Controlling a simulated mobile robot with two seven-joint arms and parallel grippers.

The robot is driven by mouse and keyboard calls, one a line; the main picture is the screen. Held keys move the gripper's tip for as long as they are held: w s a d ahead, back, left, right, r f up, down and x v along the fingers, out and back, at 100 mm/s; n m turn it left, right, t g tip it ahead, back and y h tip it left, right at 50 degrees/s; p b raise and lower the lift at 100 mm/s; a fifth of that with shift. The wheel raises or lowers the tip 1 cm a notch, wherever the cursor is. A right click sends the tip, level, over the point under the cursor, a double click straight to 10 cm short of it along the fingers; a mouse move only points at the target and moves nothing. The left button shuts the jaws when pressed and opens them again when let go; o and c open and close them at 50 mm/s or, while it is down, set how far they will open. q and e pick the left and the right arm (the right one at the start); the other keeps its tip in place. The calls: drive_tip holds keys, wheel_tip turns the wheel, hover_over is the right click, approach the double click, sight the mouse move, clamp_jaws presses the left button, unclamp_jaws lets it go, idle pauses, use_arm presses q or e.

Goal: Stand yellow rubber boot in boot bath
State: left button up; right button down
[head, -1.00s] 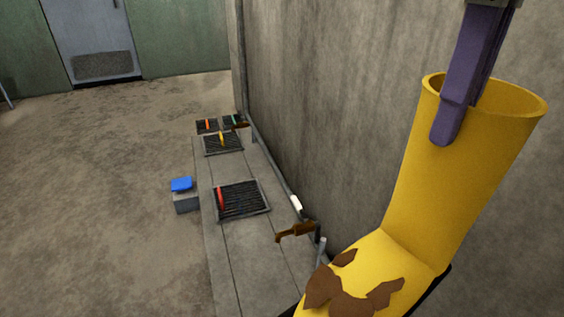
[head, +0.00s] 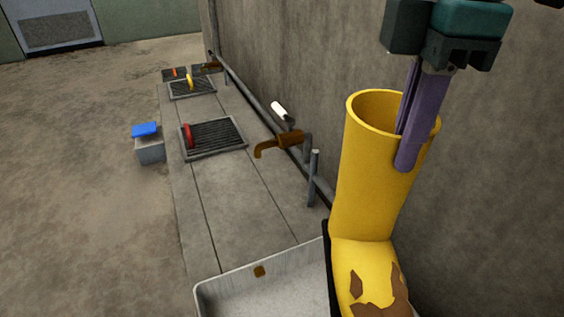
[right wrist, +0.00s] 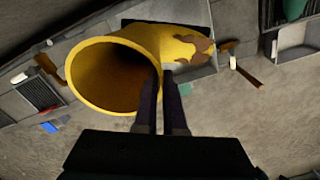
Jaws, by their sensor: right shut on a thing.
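The yellow rubber boot (head: 367,195), with brown mud patches on its foot, hangs upright on the right in the head view. My right gripper (head: 404,150) is shut on the wall of its shaft near the top, one purple finger inside and one outside. The right wrist view shows the boot's open mouth (right wrist: 90,75) and the fingers at its rim. A pale grey tray (head: 222,288), seemingly the boot bath, lies at the bottom of the head view. The boot overlaps its right side; whether they touch is hidden. My left gripper is out of view.
A concrete wall stands close on the right. A brown tap (head: 282,142) and a grey post (head: 313,178) rise behind the tray. A drain grate (head: 222,137) with a red object and a grey block (head: 150,151) with a blue top lie farther off. The left floor is clear.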

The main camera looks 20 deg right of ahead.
sight(369, 248)
drive_tip(key=shift+n, duration=0.3)
wheel_tip(369, 248, down, 18)
drive_tip(key=b, duration=1)
drive_tip(key=shift+d+b, duration=0.1)
drive_tip(key=shift+b, duration=0.25)
wheel_tip(369, 248, down, 4)
drive_tip(key=b, duration=0.3)
drive_tip(key=shift+f, duration=0.2)
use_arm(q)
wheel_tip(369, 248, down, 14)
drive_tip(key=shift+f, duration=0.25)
use_arm(e)
drive_tip(key=shift+r, duration=0.15)
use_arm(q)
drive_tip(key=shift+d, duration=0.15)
use_arm(e)
drive_tip(key=c, duration=1)
unclamp_jaws()
